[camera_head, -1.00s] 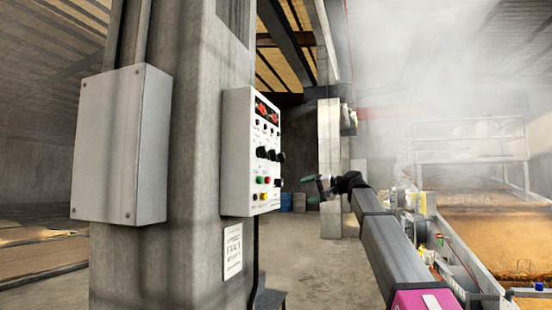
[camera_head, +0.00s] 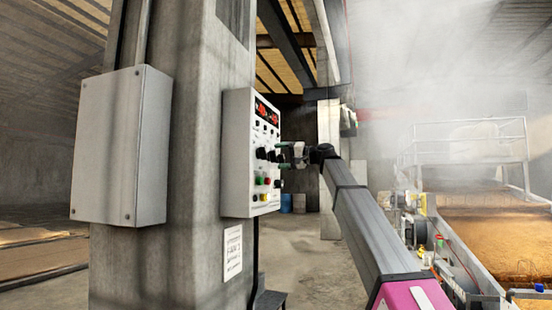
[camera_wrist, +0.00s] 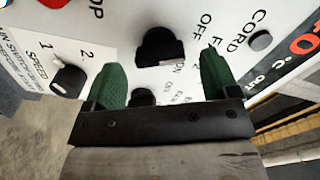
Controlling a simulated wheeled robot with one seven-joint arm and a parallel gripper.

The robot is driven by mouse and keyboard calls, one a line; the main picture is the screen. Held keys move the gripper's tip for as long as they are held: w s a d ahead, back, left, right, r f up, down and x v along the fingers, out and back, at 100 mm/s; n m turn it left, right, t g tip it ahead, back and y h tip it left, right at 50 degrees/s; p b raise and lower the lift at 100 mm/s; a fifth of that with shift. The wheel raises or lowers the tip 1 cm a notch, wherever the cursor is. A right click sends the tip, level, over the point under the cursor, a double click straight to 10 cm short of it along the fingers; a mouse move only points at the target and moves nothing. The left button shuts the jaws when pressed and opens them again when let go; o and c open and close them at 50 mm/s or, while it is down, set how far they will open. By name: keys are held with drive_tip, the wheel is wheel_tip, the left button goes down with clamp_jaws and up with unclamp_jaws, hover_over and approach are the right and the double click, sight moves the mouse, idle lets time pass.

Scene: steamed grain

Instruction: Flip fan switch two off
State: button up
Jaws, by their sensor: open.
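A white control panel (camera_head: 237,150) is fixed to the side of a concrete pillar, with red displays, black knobs and coloured buttons. My gripper (camera_head: 284,156) is at the panel's face, beside the black knobs. In the wrist view its two green fingers (camera_wrist: 160,64) are open, one on each side of a black rotary knob (camera_wrist: 155,45). Contact cannot be told. Another black knob (camera_wrist: 68,80) with 1, 2 and SPEED markings is left of the fingers. A further black knob (camera_wrist: 142,97) is partly hidden by the gripper. No label clearly identifies fan switch two.
A grey box (camera_head: 120,145) is on the pillar (camera_head: 205,120), left of the panel. A small dark round button (camera_wrist: 261,40) is right of the fingers. A steaming grain bed (camera_head: 490,225) with metal rails is at the right. Floor right of the pillar is open.

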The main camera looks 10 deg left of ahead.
drive_tip(key=shift+w+a, duration=0.1)
drive_tip(key=shift+a, duration=1.1)
drive_tip(key=c, duration=0.9)
drive_tip(key=shift+n, duration=1.4)
drive_tip(key=o, duration=0.9)
drive_tip(key=shift+d, duration=0.1)
drive_tip(key=s+d, duration=0.1)
drive_tip(key=d, duration=0.9)
drive_tip(key=shift+d, duration=0.3)
